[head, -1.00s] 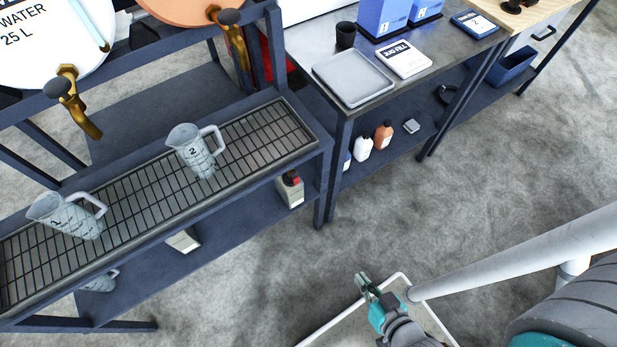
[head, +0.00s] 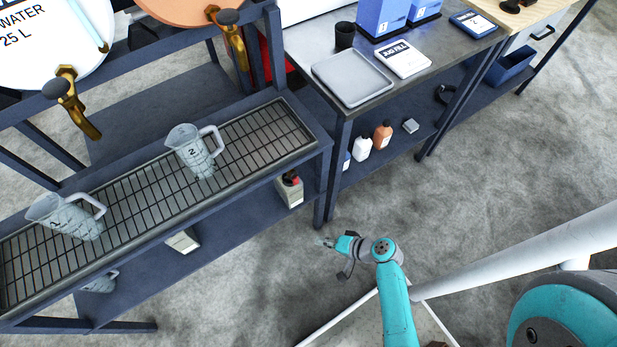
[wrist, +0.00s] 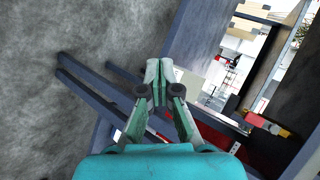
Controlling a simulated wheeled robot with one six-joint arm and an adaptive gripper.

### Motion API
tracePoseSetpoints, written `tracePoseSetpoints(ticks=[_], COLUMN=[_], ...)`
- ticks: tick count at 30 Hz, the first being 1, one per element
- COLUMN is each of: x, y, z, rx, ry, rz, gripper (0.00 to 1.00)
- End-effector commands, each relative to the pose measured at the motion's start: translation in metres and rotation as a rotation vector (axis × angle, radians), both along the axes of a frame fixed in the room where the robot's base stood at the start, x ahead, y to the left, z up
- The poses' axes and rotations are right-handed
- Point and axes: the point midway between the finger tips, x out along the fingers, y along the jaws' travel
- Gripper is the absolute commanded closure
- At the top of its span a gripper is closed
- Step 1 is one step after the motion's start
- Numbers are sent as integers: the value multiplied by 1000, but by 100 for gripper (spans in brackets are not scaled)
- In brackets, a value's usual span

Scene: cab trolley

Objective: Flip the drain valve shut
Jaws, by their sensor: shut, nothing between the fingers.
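My gripper (head: 322,242) is shut and empty. In the head view it is over the grey floor, in front of the rack's right end and apart from the rack. In the wrist view its fingertips (wrist: 158,70) meet, with dark blue frame bars behind them. A red and yellow part (wrist: 266,125) shows to the right there; I cannot tell whether it is the drain valve. In the head view, brass taps with dark knobs hang on the left drum (head: 75,100) and on the orange drum (head: 232,38). I make out no drain valve for certain; the rack hides much beneath the tray.
Two measuring jugs, one left (head: 65,215) and one right (head: 195,150), stand on the gridded drip tray (head: 262,135). A red-capped container (head: 290,190) sits on the rack's lower shelf. A side table (head: 350,115) stands right of the rack. The floor in front is clear.

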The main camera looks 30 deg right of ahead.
Motion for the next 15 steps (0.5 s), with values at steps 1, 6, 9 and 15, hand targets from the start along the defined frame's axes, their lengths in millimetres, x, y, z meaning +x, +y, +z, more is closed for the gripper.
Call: tracePoseSetpoints(ticks=[1, 6, 9, 15], x=[13, 46, 63, 85], y=[-10, -39, -60, -110], z=[3, 23, 39, 79], rx=[39, 181, 258, 383], ry=[-17, -89, -142, -267], rz=[0, 30, 51, 100], gripper=[100, 100, 100, 100])
